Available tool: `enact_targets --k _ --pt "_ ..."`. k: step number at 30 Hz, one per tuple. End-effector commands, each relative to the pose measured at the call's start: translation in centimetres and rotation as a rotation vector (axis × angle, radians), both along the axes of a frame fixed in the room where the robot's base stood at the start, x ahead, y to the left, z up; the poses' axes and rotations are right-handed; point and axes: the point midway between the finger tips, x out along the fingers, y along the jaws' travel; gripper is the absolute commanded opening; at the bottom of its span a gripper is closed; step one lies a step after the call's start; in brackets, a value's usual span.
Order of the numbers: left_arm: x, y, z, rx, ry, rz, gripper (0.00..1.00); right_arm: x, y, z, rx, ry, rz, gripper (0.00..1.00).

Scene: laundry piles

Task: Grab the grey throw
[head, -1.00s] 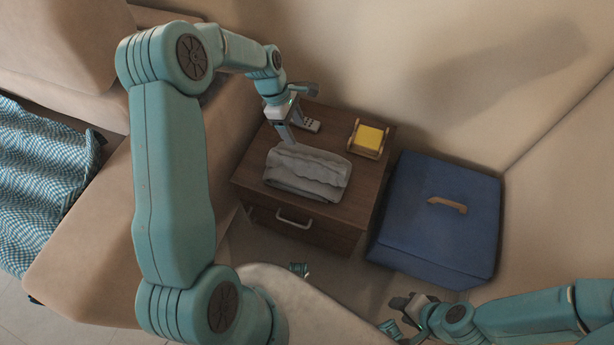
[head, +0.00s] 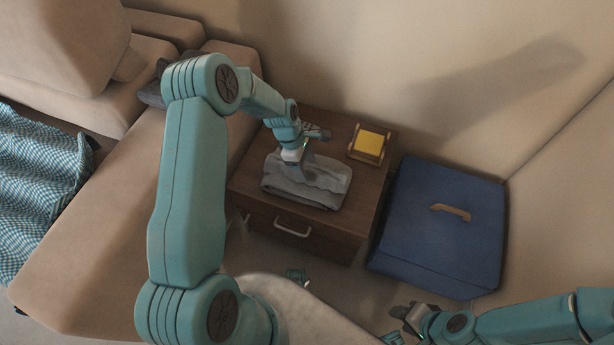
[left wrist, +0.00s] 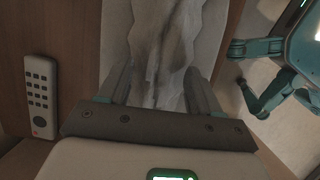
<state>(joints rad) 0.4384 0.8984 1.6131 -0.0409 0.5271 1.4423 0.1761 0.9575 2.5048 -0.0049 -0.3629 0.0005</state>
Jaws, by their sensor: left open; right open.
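The grey throw (head: 312,186) lies folded on top of the wooden nightstand (head: 246,185). My left gripper (head: 293,168) is over the throw's back left part, pointing down at it. In the left wrist view the grey throw (left wrist: 165,45) runs between the two open fingers of my left gripper (left wrist: 154,88). I cannot tell whether the fingers touch the cloth. My right gripper (head: 400,318) is at the lower right, away from the nightstand; it is open, and no object shows in it.
A remote (left wrist: 41,97) lies beside the throw in the left wrist view. A yellow notepad in a wooden holder (head: 368,144) stands at the nightstand's back right. A blue box with a tan handle (head: 437,240) is to the right. A sofa with a checked blanket (head: 40,175) is at left.

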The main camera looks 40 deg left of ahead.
Motion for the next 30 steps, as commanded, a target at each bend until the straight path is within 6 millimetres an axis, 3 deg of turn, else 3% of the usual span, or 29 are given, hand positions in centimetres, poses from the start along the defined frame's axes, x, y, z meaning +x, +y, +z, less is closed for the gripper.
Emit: enact_targets --k 4,10,23,30 --pt "0.1 0.0 0.1 0.000 -0.001 0.000 0.64 0.0 0.0 0.1 0.000 0.000 0.000 0.43" --pt "0.2 0.0 0.1 0.000 0.000 -0.001 0.00 0.0 0.0 0.1 0.000 0.000 0.000 0.43" --pt "0.2 0.0 0.5 0.001 -0.002 0.000 0.00 0.0 0.0 0.2 0.000 0.000 0.000 0.43" --pt "0.3 0.1 3.8 0.001 -0.004 0.000 0.00 0.0 0.0 1.0 0.000 0.000 0.000 0.43"
